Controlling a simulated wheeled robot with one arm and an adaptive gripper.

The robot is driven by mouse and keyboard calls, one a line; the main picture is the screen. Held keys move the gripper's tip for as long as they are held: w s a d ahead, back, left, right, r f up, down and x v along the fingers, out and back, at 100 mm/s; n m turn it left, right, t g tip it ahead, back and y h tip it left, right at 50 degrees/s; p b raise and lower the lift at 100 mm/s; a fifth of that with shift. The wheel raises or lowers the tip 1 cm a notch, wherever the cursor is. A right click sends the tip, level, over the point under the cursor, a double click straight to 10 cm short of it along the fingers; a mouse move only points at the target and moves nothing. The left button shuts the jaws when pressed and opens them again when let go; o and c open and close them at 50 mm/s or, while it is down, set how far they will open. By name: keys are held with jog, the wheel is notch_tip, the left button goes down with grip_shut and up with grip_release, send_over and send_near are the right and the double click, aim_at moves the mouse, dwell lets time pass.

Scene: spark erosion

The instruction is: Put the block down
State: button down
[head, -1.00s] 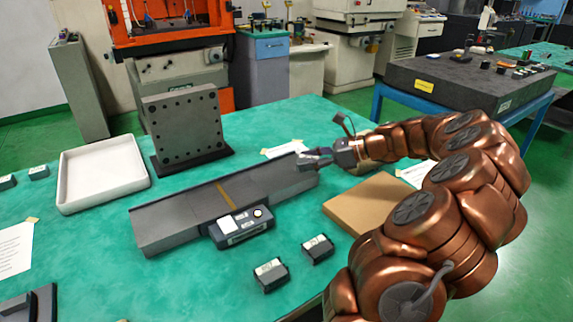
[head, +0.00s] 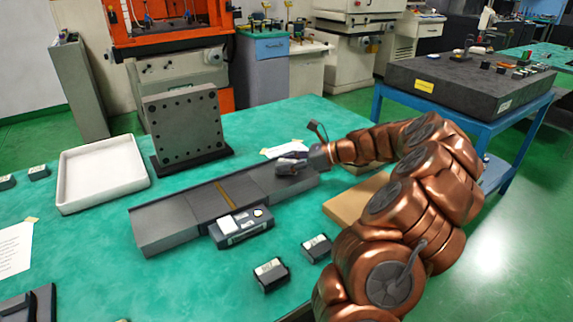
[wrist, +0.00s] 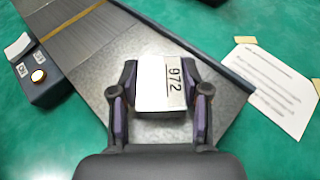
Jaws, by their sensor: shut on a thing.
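My gripper (wrist: 160,98) is shut on a small block (wrist: 152,82) with a white label reading 972, between the two fingers in the wrist view. In the head view my gripper (head: 292,163) is over the right end of the long grey slab (head: 165,222), and the block is mostly hidden by the fingers. The slab's bare grey surface (wrist: 110,60) lies below the block in the wrist view. I cannot tell whether the block touches it.
A device with a round button (head: 240,227) sits against the slab's front side. Two small labelled blocks (head: 270,275) (head: 316,248) lie on the green table in front. A white tray (head: 72,204), an upright drilled plate (head: 185,122) and a brown board (head: 345,205) stand around the slab.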

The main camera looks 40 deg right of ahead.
jog(key=c, duration=0.6)
grip_release()
jog(key=shift+o, duration=0.2)
